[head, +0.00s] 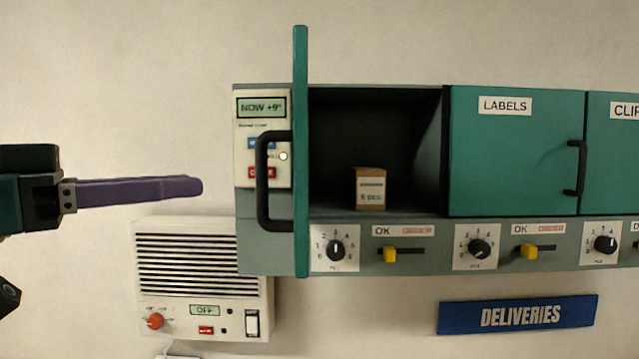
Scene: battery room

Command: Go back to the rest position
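My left gripper (200,186) reaches in from the left edge, level, with its purple fingers pointing right. The fingers overlap from this side, so I cannot tell whether they are open or shut. No object shows at the fingertips. The tips are apart from the wall cabinet (340,226), left of its control panel (247,186) and above the wall heater unit (147,228). My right gripper is not in view.
The cabinet's left green door (301,60) stands open towards me, its black handle (262,180) facing left. A small brown box (370,190) stands inside the compartment. The LABELS door (510,150) is closed. A blue DELIVERIES sign (460,317) hangs below. The wall above the gripper is bare.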

